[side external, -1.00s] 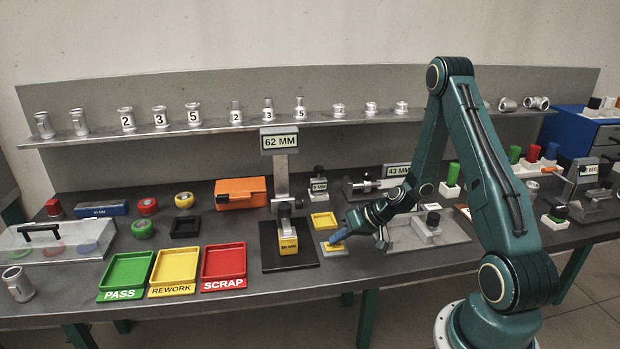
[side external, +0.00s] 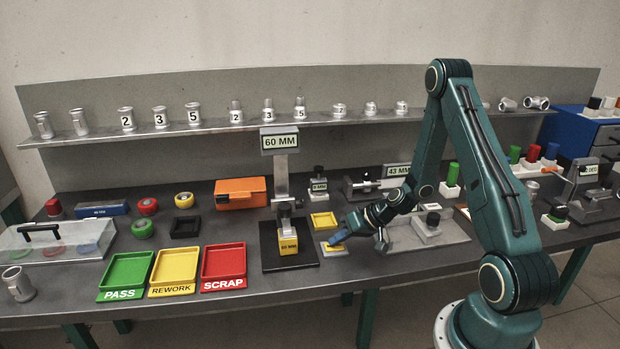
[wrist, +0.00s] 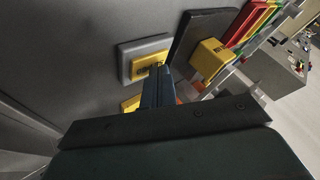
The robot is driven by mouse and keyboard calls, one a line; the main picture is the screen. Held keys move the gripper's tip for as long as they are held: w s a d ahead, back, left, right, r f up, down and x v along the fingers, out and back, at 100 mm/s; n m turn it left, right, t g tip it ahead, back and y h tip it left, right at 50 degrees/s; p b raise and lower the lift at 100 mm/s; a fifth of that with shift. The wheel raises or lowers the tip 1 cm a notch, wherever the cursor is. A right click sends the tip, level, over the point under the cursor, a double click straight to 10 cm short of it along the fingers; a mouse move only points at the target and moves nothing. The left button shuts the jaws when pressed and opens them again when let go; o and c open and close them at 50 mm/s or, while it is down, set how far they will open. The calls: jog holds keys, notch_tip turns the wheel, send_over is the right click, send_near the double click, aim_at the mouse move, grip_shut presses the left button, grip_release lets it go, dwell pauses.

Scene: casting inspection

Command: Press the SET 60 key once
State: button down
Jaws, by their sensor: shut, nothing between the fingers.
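The SET 60 key (side external: 333,248) is a yellow key on a grey base, right of the height gauge stand. It also shows in the wrist view (wrist: 143,62), partly hidden by my fingers. My gripper (side external: 338,238) is shut and empty, pointing down with its tips at the key. In the wrist view the fingertips (wrist: 158,72) overlap the key's lettered face; contact looks likely but I cannot see a gap or its absence clearly. The gauge display (side external: 280,141) reads 60 MM. A yellow block (side external: 289,243) stands on the black gauge base under the spindle.
Green PASS (side external: 127,270), yellow REWORK (side external: 174,267) and red SCRAP (side external: 223,262) trays lie to the left.

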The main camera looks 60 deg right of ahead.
aim_at(338, 247)
jog(key=shift+r, duration=0.75)
jog(key=shift+r, duration=0.1)
jog(key=shift+r, duration=2.4)
